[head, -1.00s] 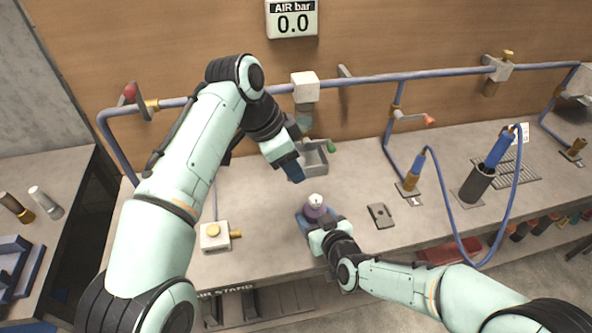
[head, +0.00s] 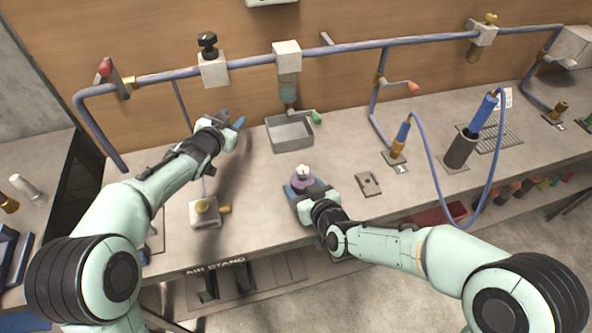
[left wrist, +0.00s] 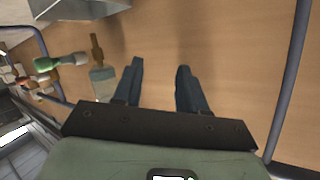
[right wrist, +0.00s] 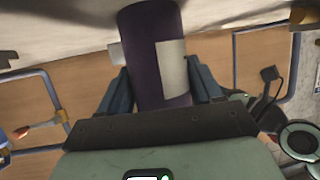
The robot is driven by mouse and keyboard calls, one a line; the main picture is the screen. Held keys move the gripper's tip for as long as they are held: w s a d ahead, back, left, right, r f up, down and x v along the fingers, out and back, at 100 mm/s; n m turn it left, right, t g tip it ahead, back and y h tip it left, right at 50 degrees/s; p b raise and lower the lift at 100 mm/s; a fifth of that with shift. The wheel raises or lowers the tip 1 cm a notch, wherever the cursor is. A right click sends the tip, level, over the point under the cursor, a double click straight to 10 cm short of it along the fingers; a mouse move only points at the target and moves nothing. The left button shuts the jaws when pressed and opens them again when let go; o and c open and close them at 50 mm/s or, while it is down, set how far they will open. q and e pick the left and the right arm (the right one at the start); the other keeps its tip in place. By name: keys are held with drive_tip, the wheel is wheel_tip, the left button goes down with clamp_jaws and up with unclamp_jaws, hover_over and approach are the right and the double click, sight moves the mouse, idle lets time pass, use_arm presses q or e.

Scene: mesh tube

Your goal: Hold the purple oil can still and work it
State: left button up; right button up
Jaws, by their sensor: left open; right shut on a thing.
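The purple oil can (head: 301,182) stands on the bench with a pale top. In the right wrist view it is a dark purple cylinder (right wrist: 142,50) with a pale label, between the fingers. My right gripper (head: 297,190) is shut on it from the front; the fingers (right wrist: 155,88) lie on both sides of the can. My left gripper (head: 232,119) is open and empty, above the bench at the left of the grey tray. In the left wrist view its two fingers (left wrist: 160,85) are apart with only the wooden wall beyond.
A grey tray (head: 290,145) sits below a valve unit on the blue pipe (head: 250,62). A white box with a yellow button (head: 205,210) is at the front left. A small dark plate (head: 368,183) lies right of the can. A blue hose (head: 424,160) loops farther right.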

use_arm(q)
drive_tip(key=s+d+f+m+h, duration=0.1)
drive_tip(key=s+d+h, duration=0.4)
drive_tip(key=h, duration=0.1)
drive_tip(key=m+g+h, duration=0.6)
drive_tip(key=h, duration=0.2)
approach(296, 180)
wheel_tip(296, 180, up, 4)
drive_tip(key=a, duration=0.1)
drive_tip(key=x, duration=1.1)
drive_tip(key=shift+s+d+f, duration=0.1)
drive_tip(key=shift+s+f, duration=0.15)
drive_tip(key=shift+f, duration=0.15)
